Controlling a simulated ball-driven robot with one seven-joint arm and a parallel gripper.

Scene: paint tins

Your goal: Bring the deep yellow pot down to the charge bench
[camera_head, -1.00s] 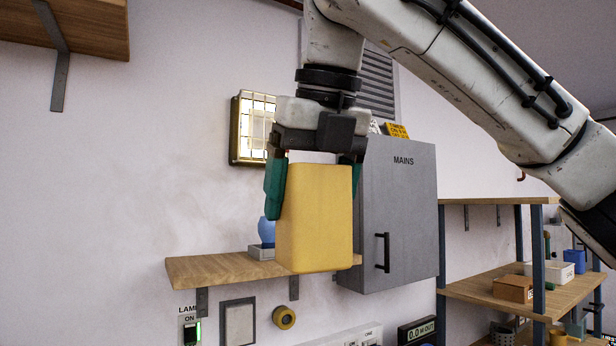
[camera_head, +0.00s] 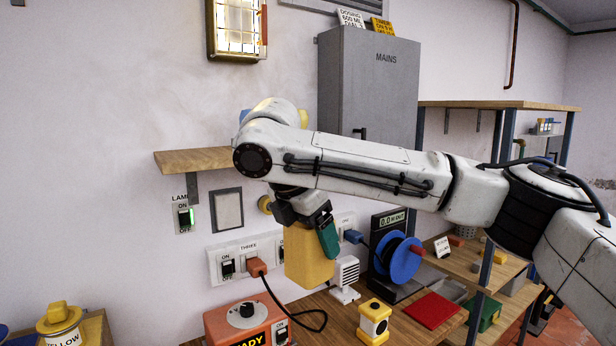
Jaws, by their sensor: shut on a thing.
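The deep yellow pot (camera_head: 308,270) is a rounded, box-like block. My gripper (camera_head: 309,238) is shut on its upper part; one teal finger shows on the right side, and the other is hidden. The pot is slightly tilted in the picture and overlaps the socket wall and the back of the wooden bench (camera_head: 338,316). I cannot tell whether its base touches the bench. My arm covers part of the view above it.
An orange box marked READY (camera_head: 245,322) stands at left on the bench, with a black cable looping nearby. A small white fan (camera_head: 345,277), a yellow-and-white canister (camera_head: 373,322), a blue reel (camera_head: 400,260) and a red mat (camera_head: 433,310) crowd the right. A wall shelf (camera_head: 190,160) juts out above.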

